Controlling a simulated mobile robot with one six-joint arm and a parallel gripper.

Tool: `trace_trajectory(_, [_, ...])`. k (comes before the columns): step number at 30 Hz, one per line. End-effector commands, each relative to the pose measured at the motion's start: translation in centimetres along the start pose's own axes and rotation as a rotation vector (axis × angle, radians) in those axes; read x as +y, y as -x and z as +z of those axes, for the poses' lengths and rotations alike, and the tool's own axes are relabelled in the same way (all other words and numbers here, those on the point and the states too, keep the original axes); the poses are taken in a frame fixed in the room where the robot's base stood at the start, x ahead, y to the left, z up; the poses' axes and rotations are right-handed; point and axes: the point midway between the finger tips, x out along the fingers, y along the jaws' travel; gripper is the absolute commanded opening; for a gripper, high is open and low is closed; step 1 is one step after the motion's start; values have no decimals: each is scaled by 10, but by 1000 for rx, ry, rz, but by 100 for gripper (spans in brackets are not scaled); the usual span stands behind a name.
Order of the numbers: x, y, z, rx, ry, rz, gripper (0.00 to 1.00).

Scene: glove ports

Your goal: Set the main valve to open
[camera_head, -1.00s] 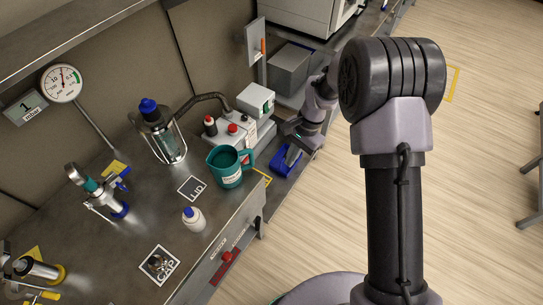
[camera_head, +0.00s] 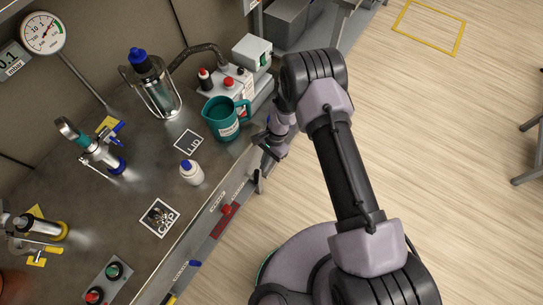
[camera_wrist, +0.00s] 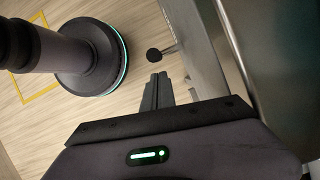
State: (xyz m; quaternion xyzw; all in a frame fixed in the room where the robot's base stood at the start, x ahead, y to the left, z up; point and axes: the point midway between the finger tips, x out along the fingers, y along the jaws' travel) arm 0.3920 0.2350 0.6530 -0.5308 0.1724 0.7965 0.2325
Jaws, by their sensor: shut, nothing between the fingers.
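Along the bench's front face, in the head view, are a red handle (camera_head: 226,211), a blue handle (camera_head: 194,263) and a yellow handle (camera_head: 170,298), each near a small label too small to read. I cannot tell which is the main valve. On the benchtop are a metal valve piece with a blue lever (camera_head: 118,127) and one with a yellow lever (camera_head: 52,249). My gripper (camera_head: 266,146) is off the bench's front edge, beyond the red handle and apart from it. In the wrist view my gripper (camera_wrist: 157,92) is shut and empty.
Open wooden floor (camera_head: 440,150) lies to the right.

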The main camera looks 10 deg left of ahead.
Motion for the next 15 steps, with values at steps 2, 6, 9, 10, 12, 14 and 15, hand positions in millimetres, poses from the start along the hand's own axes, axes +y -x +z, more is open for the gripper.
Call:
trace_trajectory(2, [0,-2,7,0,1,1,0])
trace_trajectory(6, [0,-2,11,0,0,0,0])
trace_trajectory(9, [0,-2,11,0,0,0,0])
trace_trajectory(10, [0,-2,11,0,0,0,0])
trace_trajectory(12, [0,-2,11,0,0,0,0])
trace_trajectory(14, [0,-2,12,0,0,0,0])
trace_trajectory(15, [0,-2,13,0,0,0,0])
